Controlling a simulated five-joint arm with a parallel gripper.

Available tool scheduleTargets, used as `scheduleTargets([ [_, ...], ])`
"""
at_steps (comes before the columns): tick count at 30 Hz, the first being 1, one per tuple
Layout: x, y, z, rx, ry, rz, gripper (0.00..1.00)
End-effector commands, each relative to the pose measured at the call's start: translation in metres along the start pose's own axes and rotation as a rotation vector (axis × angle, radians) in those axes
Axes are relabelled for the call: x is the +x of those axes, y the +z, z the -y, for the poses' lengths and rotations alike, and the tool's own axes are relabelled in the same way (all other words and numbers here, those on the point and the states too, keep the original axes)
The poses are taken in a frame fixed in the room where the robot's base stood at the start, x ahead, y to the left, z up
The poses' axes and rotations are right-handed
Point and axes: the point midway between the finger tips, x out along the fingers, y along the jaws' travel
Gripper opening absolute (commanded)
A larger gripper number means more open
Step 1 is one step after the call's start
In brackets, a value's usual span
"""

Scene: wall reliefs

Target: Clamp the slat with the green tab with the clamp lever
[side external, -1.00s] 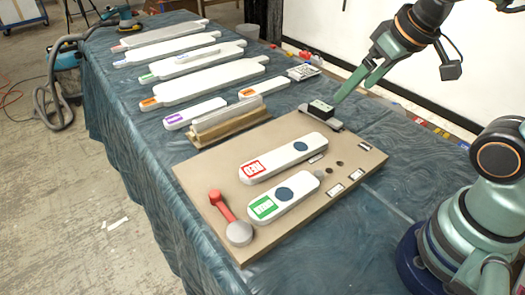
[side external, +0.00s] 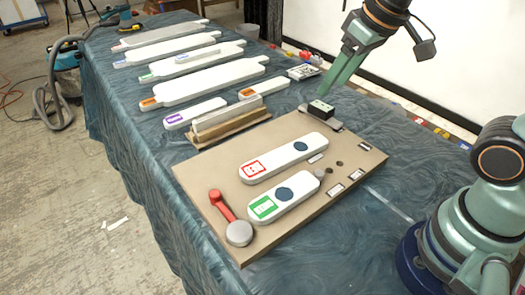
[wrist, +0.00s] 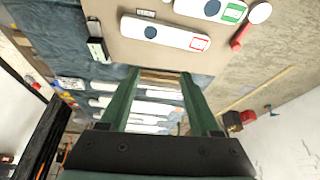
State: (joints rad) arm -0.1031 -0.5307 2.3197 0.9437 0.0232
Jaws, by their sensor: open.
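The slat with the green tab (side external: 283,197) lies on the tan board (side external: 350,170), nearest the board's front edge. It also shows at the top of the wrist view (wrist: 213,8). The clamp lever (side external: 225,208) has a red arm and a round grey base, and stands at the board's front left corner, just left of the green tab. In the wrist view its red arm (wrist: 241,36) is at the upper right. My gripper (side external: 345,85) is above the back of the board, well away from lever and slat. In the wrist view its two green fingers (wrist: 160,72) are apart with nothing between them.
A slat with a red tab (side external: 283,158) lies beside the green one. A small black block on a grey plate (side external: 321,108) stands at the board's back corner, close to my gripper. A wooden rack (side external: 228,122) and several white slats (side external: 204,84) occupy the table's far left.

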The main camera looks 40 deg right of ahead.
Motion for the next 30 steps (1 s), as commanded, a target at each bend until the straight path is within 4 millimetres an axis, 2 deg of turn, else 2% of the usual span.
scheduleTargets([
  [6, 0.022, -0.038, 0.053, -0.104, -0.045, 0.119, 0.63],
  [13, 0.058, -0.062, 0.119, -0.210, -0.070, 0.236, 0.63],
  [18, 0.091, -0.064, 0.172, -0.291, -0.075, 0.318, 0.63],
  [22, 0.114, -0.058, 0.206, -0.341, -0.074, 0.368, 0.63],
  [25, 0.127, -0.053, 0.224, -0.367, -0.071, 0.393, 0.63],
  [30, 0.137, -0.048, 0.236, -0.386, -0.069, 0.410, 0.63],
])
